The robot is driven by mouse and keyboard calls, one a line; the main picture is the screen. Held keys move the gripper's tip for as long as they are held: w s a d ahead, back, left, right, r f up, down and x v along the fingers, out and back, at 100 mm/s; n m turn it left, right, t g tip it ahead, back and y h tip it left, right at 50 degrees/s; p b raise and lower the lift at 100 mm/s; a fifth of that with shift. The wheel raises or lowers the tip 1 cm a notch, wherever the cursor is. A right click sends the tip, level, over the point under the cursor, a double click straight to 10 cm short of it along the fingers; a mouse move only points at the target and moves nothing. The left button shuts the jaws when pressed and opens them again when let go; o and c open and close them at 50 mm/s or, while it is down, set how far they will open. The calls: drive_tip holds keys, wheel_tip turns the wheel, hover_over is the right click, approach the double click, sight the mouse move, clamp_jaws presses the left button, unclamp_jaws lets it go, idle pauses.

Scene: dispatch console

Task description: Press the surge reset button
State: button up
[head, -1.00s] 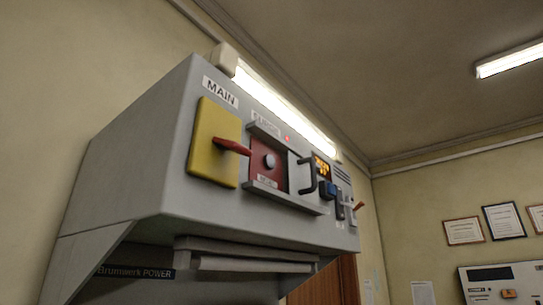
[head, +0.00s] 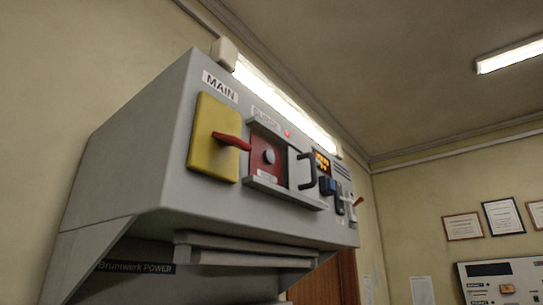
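A grey wall console (head: 135,165) fills the middle of the head view, seen from below and at an angle. Its front carries a red panel (head: 262,172) between two grey rails, under a small blurred label (head: 266,118) that seems to read SURGE. A round grey button (head: 269,157) sits in the middle of the red panel and is uncovered. A dark upright handle (head: 306,170) stands just right of the panel. A small red light (head: 287,133) glows above. My gripper is not in view.
A yellow plate (head: 213,140) with a red lever (head: 231,141), labelled MAIN, is left of the red panel. An orange display (head: 322,163) and several small controls are to the right. A ledge (head: 240,257) juts below. Another panel (head: 500,282) is at lower right.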

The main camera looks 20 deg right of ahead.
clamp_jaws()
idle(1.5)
